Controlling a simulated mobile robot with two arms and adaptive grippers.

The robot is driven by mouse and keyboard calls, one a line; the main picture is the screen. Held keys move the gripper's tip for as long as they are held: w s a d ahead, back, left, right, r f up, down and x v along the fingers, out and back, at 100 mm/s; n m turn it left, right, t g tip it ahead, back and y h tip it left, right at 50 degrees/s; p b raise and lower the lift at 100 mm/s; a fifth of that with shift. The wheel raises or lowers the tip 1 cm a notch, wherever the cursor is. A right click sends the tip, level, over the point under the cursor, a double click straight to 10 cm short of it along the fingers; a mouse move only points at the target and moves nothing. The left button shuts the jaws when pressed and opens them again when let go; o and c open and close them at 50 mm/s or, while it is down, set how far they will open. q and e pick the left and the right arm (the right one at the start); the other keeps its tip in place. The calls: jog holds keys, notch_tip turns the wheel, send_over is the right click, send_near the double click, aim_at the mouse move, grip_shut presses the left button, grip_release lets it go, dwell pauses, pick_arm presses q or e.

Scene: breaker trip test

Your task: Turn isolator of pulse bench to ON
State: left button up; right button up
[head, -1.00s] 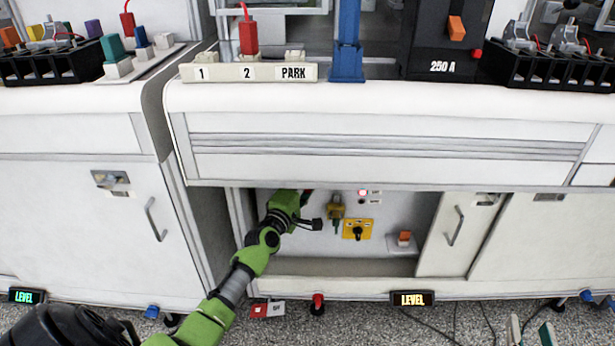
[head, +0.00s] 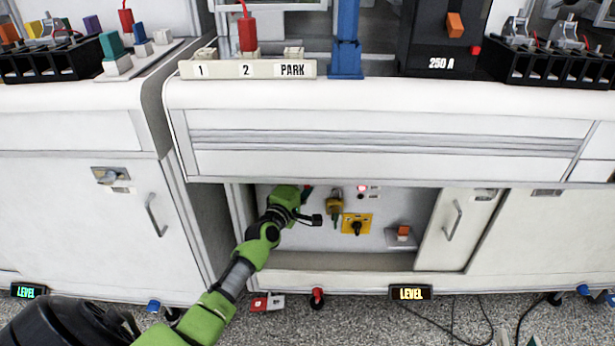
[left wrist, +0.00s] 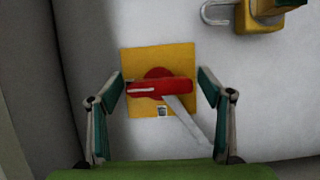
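In the left wrist view, a red rotary handle (left wrist: 145,88) lies roughly level on a yellow plate (left wrist: 145,56) on the pale panel. A pale strip slants from the handle down to the right. My left gripper (left wrist: 162,82) is open, with one finger on each side of the handle and nothing held. Whether a finger touches the handle cannot be told.
A brass padlock (head: 334,203) hangs right of my left wrist; it also shows in the left wrist view (left wrist: 262,14). Further right are a yellow plate with a black knob (head: 356,226) and an orange switch (head: 403,231). A sliding door (head: 450,250) bounds the bay's right.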

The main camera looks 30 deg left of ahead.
pick_arm(q)
jog(key=s+d, duration=0.1)
jog(key=s, duration=1.1)
jog(key=shift+d, duration=0.4)
